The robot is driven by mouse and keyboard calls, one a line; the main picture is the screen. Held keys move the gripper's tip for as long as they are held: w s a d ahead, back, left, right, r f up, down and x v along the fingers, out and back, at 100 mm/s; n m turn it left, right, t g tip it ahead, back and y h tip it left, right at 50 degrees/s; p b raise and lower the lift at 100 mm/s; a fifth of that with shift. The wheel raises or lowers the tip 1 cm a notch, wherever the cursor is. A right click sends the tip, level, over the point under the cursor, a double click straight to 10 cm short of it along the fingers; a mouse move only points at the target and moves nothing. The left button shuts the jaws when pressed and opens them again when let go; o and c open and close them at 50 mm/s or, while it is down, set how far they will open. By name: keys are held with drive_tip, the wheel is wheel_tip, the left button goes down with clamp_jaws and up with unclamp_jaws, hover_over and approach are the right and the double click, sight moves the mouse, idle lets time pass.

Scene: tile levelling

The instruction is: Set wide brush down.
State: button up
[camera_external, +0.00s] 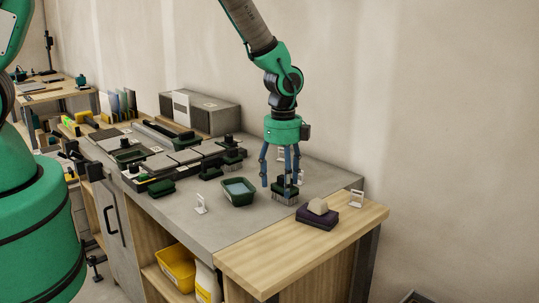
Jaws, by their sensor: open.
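The wide brush (284,196) rests upright on the grey worktop, bristles down, with its dark handle up. My gripper (280,184) is open directly above and around the brush, its blue fingers pointing down on both sides of it. The fingers partly hide the brush handle. I cannot tell from this view whether any finger touches it.
A green tub (239,192) with bluish contents stands just left of the brush. Tiles and dark tools (185,156) crowd the left side.

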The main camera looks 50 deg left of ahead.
wheel_tip(320, 180, up, 12)
idle(0.6)
drive_tip(key=shift+r, duration=0.1)
idle(0.4)
wheel_tip(320, 180, up, 14)
drive_tip(key=f+n+t, duration=0.1)
drive_tip(key=n, duration=0.3)
hover_over(282, 178)
drive_tip(key=s+a, duration=0.4)
drive_tip(key=a, duration=0.1)
drive_tip(key=s+a+r+n+t, duration=0.2)
drive_tip(key=s+a+r+n, duration=0.25)
drive_tip(key=s+r, duration=0.55)
drive_tip(key=s+a+r+n+t, duration=0.1)
drive_tip(key=s+a+r+n, duration=0.1)
drive_tip(key=s, duration=0.5)
drive_tip(key=s+a+r+n, duration=0.3)
drive_tip(key=s+r+n, duration=0.1)
drive_tip(key=s, duration=0.4)
drive_tip(key=s+a+r+n+t, duration=0.1)
drive_tip(key=s+a+r+n, duration=0.2)
drive_tip(key=s+r, duration=0.2)
drive_tip(key=shift+s+a+t, duration=0.15)
drive_tip(key=shift+s+t, duration=0.15)
drive_tip(key=shift+s, duration=0.85)
